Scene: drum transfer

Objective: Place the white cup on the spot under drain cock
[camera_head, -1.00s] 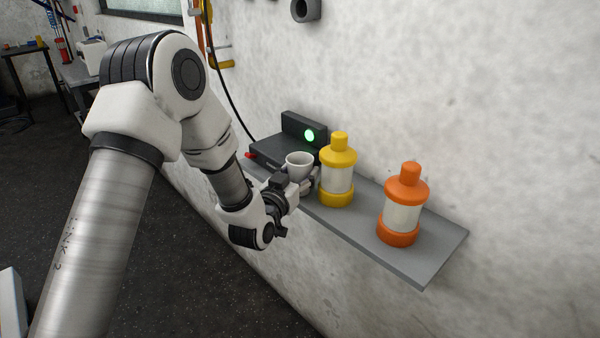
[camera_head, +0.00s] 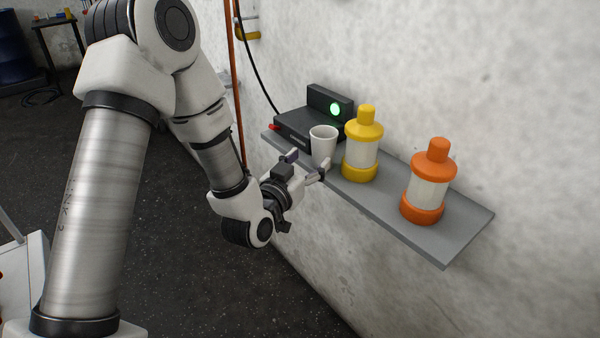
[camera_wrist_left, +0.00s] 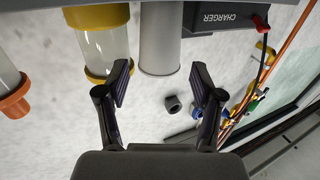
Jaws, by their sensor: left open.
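The white cup (camera_head: 322,146) stands upright on the grey wall shelf (camera_head: 400,219), between the charger and the yellow-capped bottle. It also shows in the left wrist view (camera_wrist_left: 160,38), past the fingertips. My left gripper (camera_head: 307,164) is open and empty, on the near side of the cup, with its fingers spread toward it. In the left wrist view its fingers (camera_wrist_left: 161,82) are wide apart, with a gap to the cup. No drain cock or marked spot can be made out. My right gripper is not in view.
The black charger (camera_head: 300,127) with a green light sits behind the cup. The yellow-capped bottle (camera_head: 362,150) stands close on its right, the orange-capped bottle (camera_head: 430,185) farther right. An orange pipe (camera_head: 236,90) runs down the wall. The floor at left is open.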

